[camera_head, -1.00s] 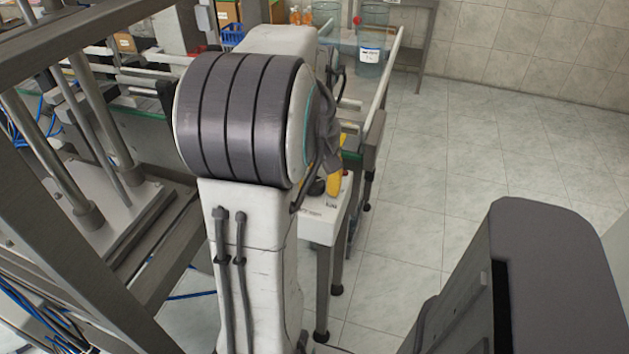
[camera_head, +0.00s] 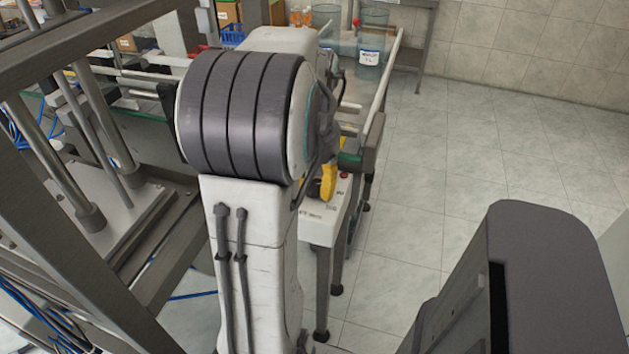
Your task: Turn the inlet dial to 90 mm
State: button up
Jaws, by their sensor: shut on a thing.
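The inlet dial (camera_head: 315,187) appears as a small dark knob on top of a white control box (camera_head: 322,228), mostly hidden by my gripper and arm. My gripper (camera_head: 320,188) shows as yellow fingertips just right of my arm's large joint. The fingers are on both sides of the dark knob and shut on it. The dial's scale and pointer are too small and too covered to read.
A red button (camera_head: 345,175) sits on the box to the right of my gripper. A conveyor with rails (camera_head: 385,75) runs behind. A clear container with a label (camera_head: 371,50) stands at the back. The tiled floor (camera_head: 480,160) on the right is clear.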

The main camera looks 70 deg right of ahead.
aim_at(314, 185)
jog(key=shift+a+f+m, duration=0.1)
jog(key=shift+m, duration=0.3)
jog(key=o, duration=1.2)
notch_tip(314, 185, up, 12)
jog(key=shift+r, duration=0.1)
